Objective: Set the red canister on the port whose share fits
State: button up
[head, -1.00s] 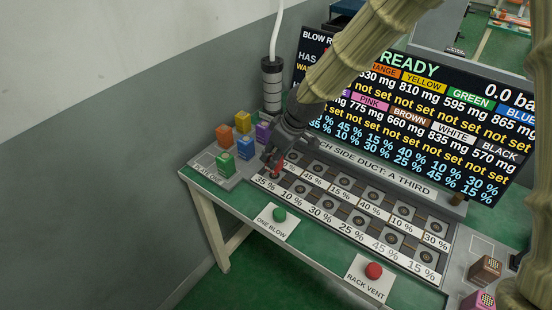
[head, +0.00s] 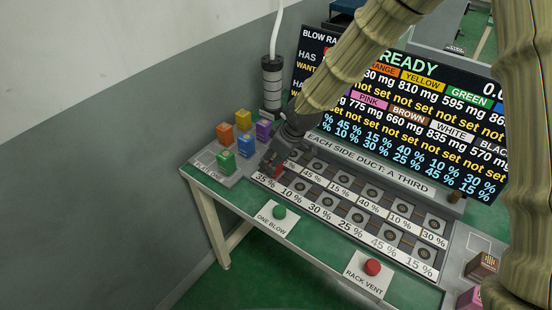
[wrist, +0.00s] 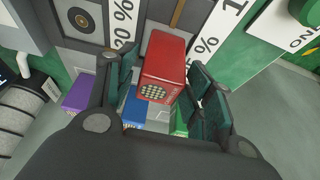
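In the head view the red canister (head: 279,172) shows low at the tips of my gripper (head: 274,168), at the left end of the front row of ports, by the 35 % label (head: 265,181). My fingers partly cover it, and the port under it is hidden. I cannot tell whether it rests on the port or hangs just above. The other front ports, labelled 10, 30, 25, 45 and 15 %, look empty.
Orange (head: 225,133), purple (head: 264,131), blue (head: 246,146) and green (head: 226,162) canisters stand on the left rack. A grey column with a hose (head: 272,85) rises behind. A display board (head: 420,115) stands behind the ports. Green (head: 279,212) and red (head: 372,267) buttons are in front.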

jog(key=shift+r, duration=0.1)
jog(key=v, duration=1.2)
jog(key=shift+b, duration=0.45)
